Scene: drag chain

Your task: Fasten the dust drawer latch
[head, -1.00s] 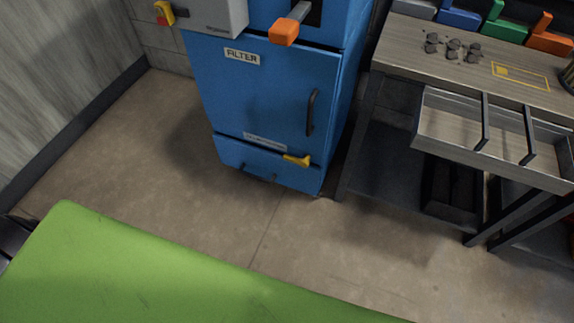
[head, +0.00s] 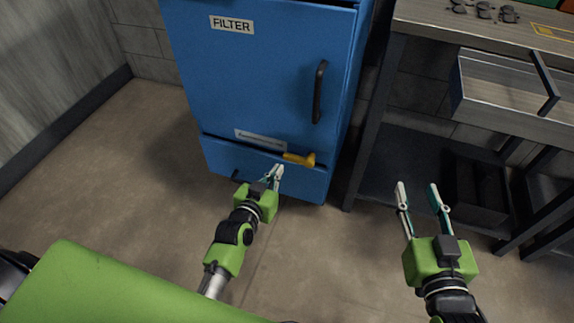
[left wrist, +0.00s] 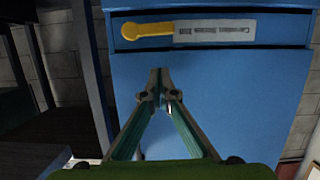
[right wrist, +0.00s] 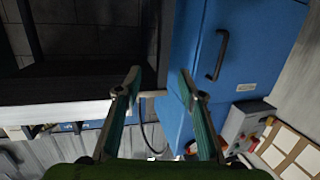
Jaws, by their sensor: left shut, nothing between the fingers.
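The blue filter cabinet (head: 262,75) stands ahead, with the dust drawer (head: 262,176) as its lowest section. The yellow latch (head: 301,159) lies about level near the drawer's upper right edge, beside a pale label strip (head: 260,140). In the left wrist view the latch (left wrist: 148,29) is at the top, above the fingertips. My left gripper (head: 276,173) is shut and empty, in front of the drawer and a little left of and below the latch. My right gripper (head: 417,188) is open and empty, to the right of the cabinet, before the workbench.
A workbench (head: 425,22) with an open tray-like drawer (head: 500,90) stands to the right, with dark legs and a low shelf. A black door handle (head: 319,92) sticks out above the latch. The floor (head: 130,190) left of the cabinet is clear.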

